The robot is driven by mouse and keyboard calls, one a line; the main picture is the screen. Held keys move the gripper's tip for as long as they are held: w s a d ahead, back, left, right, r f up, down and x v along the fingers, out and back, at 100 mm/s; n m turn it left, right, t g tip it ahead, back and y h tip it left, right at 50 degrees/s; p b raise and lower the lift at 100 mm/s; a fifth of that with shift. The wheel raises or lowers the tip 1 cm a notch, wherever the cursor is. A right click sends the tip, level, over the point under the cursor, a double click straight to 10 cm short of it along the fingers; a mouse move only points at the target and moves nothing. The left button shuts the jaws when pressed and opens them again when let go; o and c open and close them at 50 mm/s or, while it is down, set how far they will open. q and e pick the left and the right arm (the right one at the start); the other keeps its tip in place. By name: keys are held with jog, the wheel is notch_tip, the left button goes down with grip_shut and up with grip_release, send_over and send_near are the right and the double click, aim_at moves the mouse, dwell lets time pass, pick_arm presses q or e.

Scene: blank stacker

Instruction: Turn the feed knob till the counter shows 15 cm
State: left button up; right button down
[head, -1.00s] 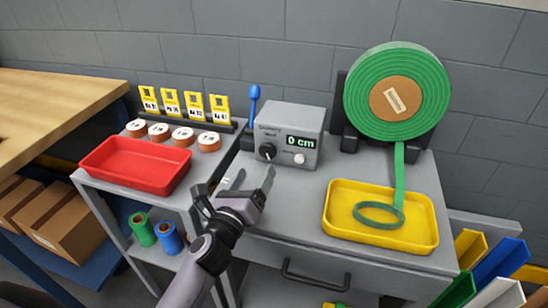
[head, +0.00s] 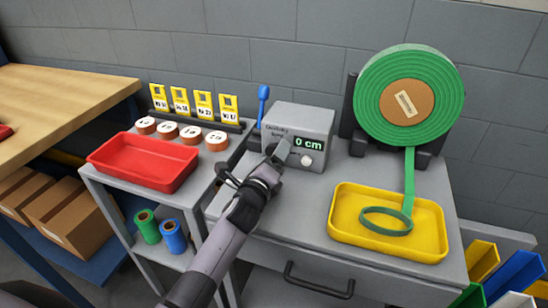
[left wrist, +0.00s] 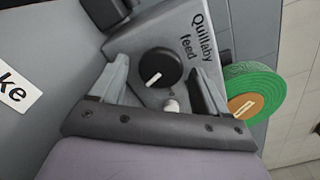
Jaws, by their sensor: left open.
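The grey feeder box (head: 283,117) stands on the cabinet top, and its counter (head: 308,144) shows 0 cm. The black feed knob (left wrist: 160,68) with a white pointer line is on its front, clear in the left wrist view; my gripper hides it in the head view. My left gripper (head: 277,152) is at the box front, open, its two fingers on either side of the knob in the left wrist view (left wrist: 160,82). I cannot tell whether they touch it. A white button (head: 306,160) is right of the knob. My right gripper is not in view.
A green tape roll (head: 370,95) feeds a strip into the yellow tray (head: 340,232). A blue-tipped lever (head: 263,93) stands beside the box. A red tray (head: 180,180), white-topped rolls (head: 191,133) and yellow cards (head: 204,104) are at left.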

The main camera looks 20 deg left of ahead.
pick_arm(q)
jog(key=shift+w, duration=0.35)
jog(key=shift+c, duration=0.3)
jog(key=c, duration=1)
